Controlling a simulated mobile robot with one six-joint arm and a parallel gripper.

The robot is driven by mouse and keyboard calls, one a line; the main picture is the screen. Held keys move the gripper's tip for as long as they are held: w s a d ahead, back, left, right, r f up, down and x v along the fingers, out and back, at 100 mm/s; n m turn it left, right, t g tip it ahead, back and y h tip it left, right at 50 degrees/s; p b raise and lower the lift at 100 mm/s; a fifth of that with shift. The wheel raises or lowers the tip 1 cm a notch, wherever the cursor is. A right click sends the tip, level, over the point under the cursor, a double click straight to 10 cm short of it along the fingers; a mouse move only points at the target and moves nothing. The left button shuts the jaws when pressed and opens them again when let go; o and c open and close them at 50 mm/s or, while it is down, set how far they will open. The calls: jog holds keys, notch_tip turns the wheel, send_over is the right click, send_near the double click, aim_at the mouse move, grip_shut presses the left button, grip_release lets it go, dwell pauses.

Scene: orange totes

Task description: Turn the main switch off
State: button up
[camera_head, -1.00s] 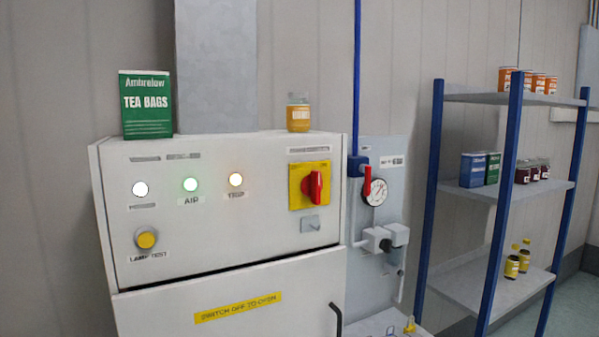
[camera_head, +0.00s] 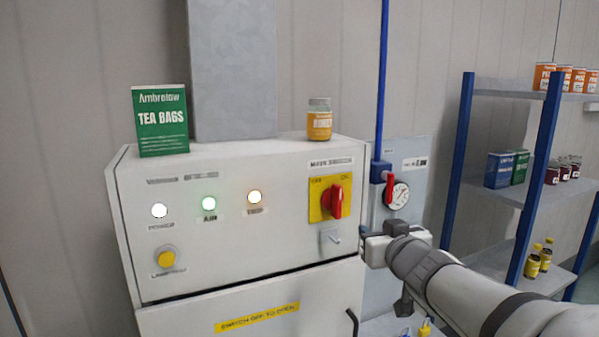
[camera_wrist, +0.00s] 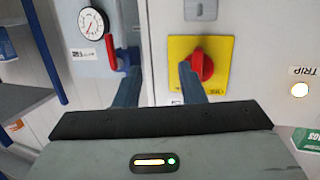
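The main switch is a red rotary knob (camera_head: 335,201) on a yellow plate (camera_head: 317,213), at the upper right of the white cabinet front. Its handle stands roughly upright, between the OFF mark at left and the ON mark at right. In the wrist view, which is turned over, the red knob (camera_wrist: 203,66) shows right of my gripper's right fingertip. My gripper (camera_wrist: 157,70) is open and empty, its two fingers wide apart. I cannot tell whether a finger touches the knob. In the head view my arm reaches in from the lower right, beside the cabinet.
A red valve handle (camera_head: 390,187) and a gauge (camera_head: 397,195) are on the panel right of the cabinet; the handle (camera_wrist: 110,52) shows beyond my left finger. A tea box (camera_head: 160,120) and a jar (camera_head: 319,121) stand on top.

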aim_at(340, 191)
jog(key=a+r+n+t+y+p, duration=0.1)
jog(key=a+r+n+y+p, duration=0.15)
jog(key=r+y, duration=0.3)
jog(key=shift+h, duration=0.35)
jog(key=x, duration=0.8)
jog(key=shift+a+r, duration=0.1)
jog(key=shift+a, duration=0.25)
